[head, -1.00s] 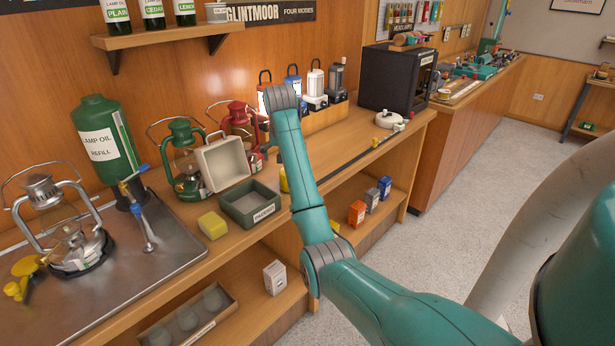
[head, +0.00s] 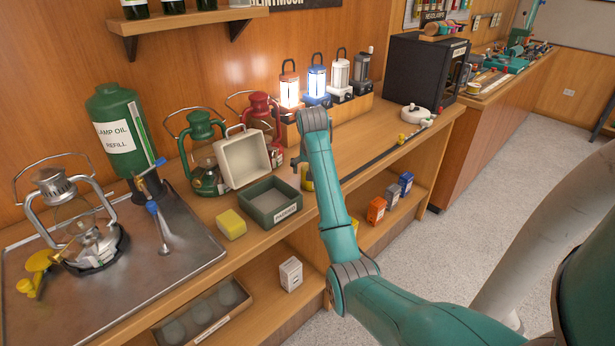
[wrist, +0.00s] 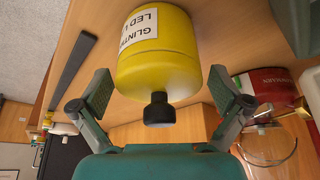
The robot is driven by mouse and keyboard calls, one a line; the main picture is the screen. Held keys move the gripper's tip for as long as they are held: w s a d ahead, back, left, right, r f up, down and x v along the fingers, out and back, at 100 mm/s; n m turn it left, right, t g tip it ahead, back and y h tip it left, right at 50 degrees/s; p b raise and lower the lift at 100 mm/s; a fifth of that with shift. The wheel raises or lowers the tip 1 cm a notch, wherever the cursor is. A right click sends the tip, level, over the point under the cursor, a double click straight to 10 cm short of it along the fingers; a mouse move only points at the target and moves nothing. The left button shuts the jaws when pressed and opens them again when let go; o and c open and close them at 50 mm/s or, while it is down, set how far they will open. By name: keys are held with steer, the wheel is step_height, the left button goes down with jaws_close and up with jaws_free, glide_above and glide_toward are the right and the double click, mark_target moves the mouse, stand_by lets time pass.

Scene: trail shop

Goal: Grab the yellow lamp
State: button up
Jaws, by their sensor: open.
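The yellow lamp (wrist: 160,55) is a yellow cylinder with a white printed label and a black knob. In the wrist view it stands upside down in the picture, between the two fingers of my gripper (wrist: 160,92). The fingers are spread, with a visible gap on each side, and do not appear to touch it. In the head view only a strip of the yellow lamp (head: 307,182) shows on the counter, beside my arm, which hides the rest. My gripper (head: 300,160) is mostly hidden there by my wrist.
A grey-green tray (head: 262,218) and a yellow block (head: 231,224) lie to the left. A cream box (head: 242,157), a red lantern (head: 262,118) and a green lantern (head: 205,155) stand nearby. Several lamps stand on a wooden riser (head: 350,110) behind. A long dark strip (head: 370,168) lies to the right.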

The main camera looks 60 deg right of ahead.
steer(key=shift+d+f, duration=0.15)
steer(key=shift+f, duration=0.25)
steer(key=shift+r, duration=0.1)
steer(key=c, duration=1.6)
